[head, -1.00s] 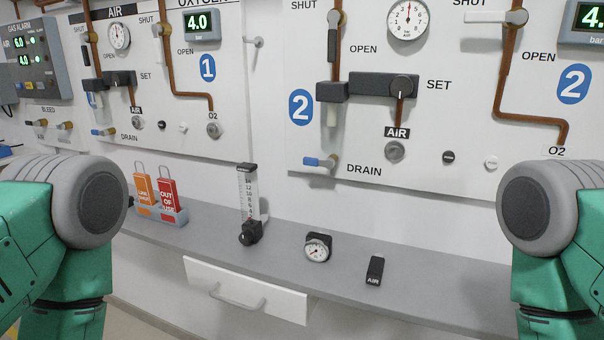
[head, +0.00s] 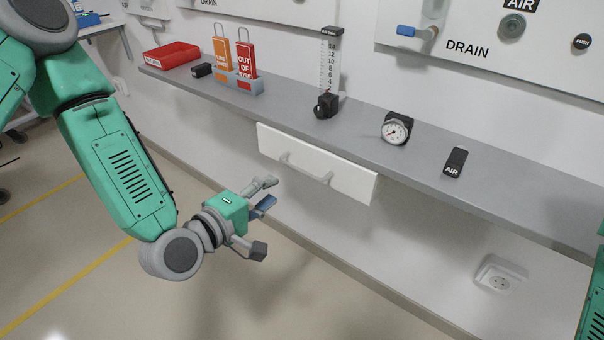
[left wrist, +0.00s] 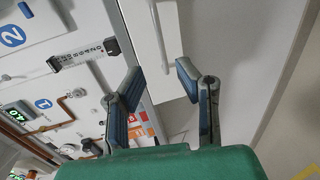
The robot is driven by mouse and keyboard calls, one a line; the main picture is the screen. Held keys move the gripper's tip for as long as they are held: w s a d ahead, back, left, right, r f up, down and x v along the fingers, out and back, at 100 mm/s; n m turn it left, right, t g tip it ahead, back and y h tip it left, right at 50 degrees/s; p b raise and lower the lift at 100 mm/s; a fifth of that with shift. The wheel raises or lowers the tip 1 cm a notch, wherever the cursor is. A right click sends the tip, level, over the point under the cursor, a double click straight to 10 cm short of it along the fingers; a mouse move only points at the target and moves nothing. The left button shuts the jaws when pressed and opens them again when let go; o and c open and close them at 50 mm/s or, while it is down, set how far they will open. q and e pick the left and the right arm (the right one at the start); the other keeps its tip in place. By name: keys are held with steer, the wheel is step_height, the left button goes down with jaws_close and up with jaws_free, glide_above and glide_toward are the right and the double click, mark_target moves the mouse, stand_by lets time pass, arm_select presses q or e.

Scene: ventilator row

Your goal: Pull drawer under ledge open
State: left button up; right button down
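The white drawer (head: 345,181) hangs under the grey ledge (head: 290,103) and looks shut. Its grey bar handle (head: 306,168) runs across the front. My left gripper (head: 264,226) is open and empty, to the left of the drawer, lower than it and apart from the handle. In the left wrist view my left gripper (left wrist: 157,85) has its two blue-padded fingers spread. The drawer (left wrist: 150,45) and its handle (left wrist: 160,35) show beyond the fingertips. My right gripper is out of view; only a bit of my right arm shows at the right edge.
On the ledge stand a red tray (head: 172,55), a tag holder (head: 238,84), a flowmeter (head: 327,75), a gauge (head: 396,128) and a black AIR block (head: 455,162). A wall socket (head: 500,274) is low at right.

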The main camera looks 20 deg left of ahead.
mark_target(301, 172)
arm_select(q)
steer(key=b+x, duration=0.2)
steer(key=x, duration=0.9)
steer(key=shift+w+d, duration=0.15)
steer(key=shift+w, duration=0.05)
jaws_close()
